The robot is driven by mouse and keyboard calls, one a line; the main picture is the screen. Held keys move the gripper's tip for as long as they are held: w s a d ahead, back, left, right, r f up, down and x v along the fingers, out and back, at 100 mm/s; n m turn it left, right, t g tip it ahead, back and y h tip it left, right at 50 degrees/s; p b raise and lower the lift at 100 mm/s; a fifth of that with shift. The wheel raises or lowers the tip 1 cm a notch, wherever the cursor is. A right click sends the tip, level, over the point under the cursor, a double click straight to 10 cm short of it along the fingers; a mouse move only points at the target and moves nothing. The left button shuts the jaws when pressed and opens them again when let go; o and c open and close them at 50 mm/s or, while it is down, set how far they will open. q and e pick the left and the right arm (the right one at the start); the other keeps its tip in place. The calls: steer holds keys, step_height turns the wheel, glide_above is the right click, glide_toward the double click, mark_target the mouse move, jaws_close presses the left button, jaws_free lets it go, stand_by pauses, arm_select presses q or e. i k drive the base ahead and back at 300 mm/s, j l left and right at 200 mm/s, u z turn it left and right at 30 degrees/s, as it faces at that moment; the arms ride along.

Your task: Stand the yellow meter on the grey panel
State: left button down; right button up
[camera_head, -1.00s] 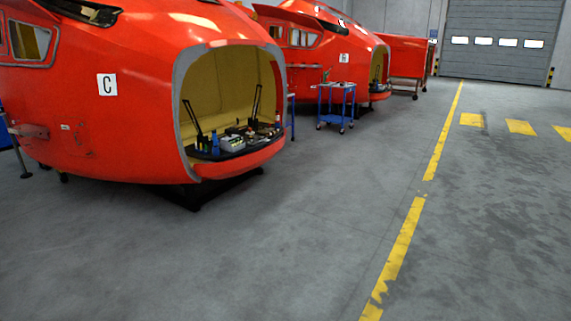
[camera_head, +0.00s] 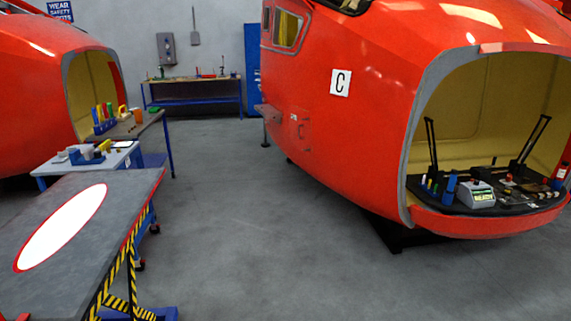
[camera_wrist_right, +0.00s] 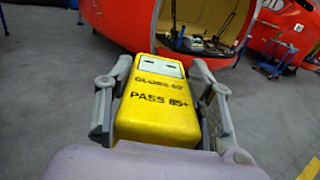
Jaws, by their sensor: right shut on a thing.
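No meter stands on the visible part of the panel. My left gripper is in neither view.
Orange nosecone C (camera_head: 345,130) stands at the right, with tools on its black sill (camera_head: 470,205). A small cart (camera_head: 125,155) and a workbench (camera_head: 150,120) stand behind the panel. The grey floor (camera_head: 270,250) between panel and nosecone is clear.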

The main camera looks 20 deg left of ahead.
mark_target(71, 255)
steer(key=i+j+u, duration=0.1)
steer(key=i+u, duration=0.15)
steer(key=i, duration=0.65)
steer(key=i+u, duration=0.25)
steer(key=i, duration=0.65)
steer(key=i+l, duration=0.1)
steer(key=i, duration=0.45)
steer(key=i+l, duration=0.1)
steer(key=i, duration=0.4)
steer(key=i+l, duration=0.1)
steer(key=i, duration=0.45)
steer(key=u, duration=3.8)
